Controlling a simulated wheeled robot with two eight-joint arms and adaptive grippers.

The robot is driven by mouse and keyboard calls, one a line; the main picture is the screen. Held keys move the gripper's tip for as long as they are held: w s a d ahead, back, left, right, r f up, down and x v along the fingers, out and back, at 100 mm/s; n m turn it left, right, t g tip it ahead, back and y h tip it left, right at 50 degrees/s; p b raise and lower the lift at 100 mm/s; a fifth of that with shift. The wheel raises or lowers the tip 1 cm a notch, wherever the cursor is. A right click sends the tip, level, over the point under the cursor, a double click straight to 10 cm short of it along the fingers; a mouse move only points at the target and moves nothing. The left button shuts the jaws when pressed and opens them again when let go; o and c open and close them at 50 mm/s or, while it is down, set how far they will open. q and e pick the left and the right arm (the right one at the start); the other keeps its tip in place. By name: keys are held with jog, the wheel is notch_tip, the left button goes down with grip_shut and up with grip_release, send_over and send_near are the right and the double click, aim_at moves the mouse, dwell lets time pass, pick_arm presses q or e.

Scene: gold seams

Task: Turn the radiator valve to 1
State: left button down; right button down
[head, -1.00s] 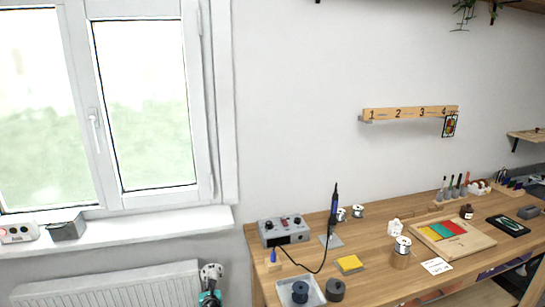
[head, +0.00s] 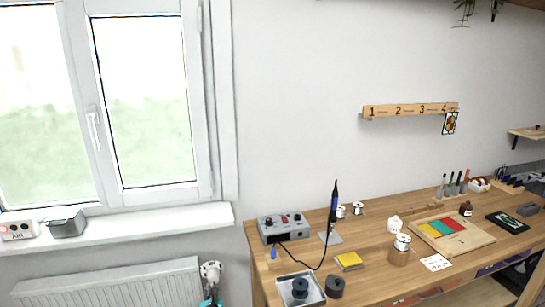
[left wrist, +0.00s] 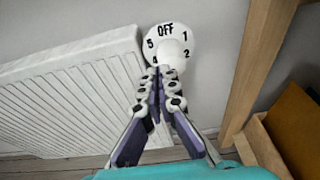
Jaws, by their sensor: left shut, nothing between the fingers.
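The radiator valve (left wrist: 172,46) is a round white knob at the right end of the white radiator (left wrist: 75,88). In the left wrist view its black marks read OFF at the top, 5 at the left, 1 at the upper right and 2 below that. It shows small in the head view (head: 211,268). My left gripper (left wrist: 161,72) is shut and empty, its fingertips in front of the knob's lower part. They hide its lower marks; I cannot tell whether they touch it. My right gripper is not in view.
A wooden bench leg (left wrist: 262,75) stands close to the right of the valve. The window sill (head: 130,222) is above the radiator. The workbench (head: 375,282) holds a soldering station (head: 283,226), a tray and small tools. Wall is bare around the valve.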

aim_at(210, 279)
pick_arm(q)
jog(key=shift+w+d+f, duration=0.1)
jog(key=shift+w+d, duration=0.15)
jog(key=shift+w, duration=0.85)
jog(key=shift+w+d+f, duration=0.1)
jog(key=shift+w+d, duration=0.15)
jog(key=shift+w, duration=0.9)
jog(key=shift+w+d, duration=0.25)
jog(key=shift+w, duration=0.85)
jog(key=shift+f, duration=0.15)
jog(key=shift+s+a, duration=0.1)
jog(key=shift+a, duration=0.15)
jog(key=shift+s+a, duration=0.2)
jog(key=shift+a, duration=0.55)
jog(key=shift+s+a, duration=0.15)
jog(key=shift+a, duration=0.35)
jog(key=shift+r, duration=0.2)
jog(key=shift+a+r, duration=0.1)
jog(key=shift+r, duration=0.05)
jog(key=s+d, duration=0.1)
jog(key=s, duration=0.5)
jog(key=shift+d, duration=0.3)
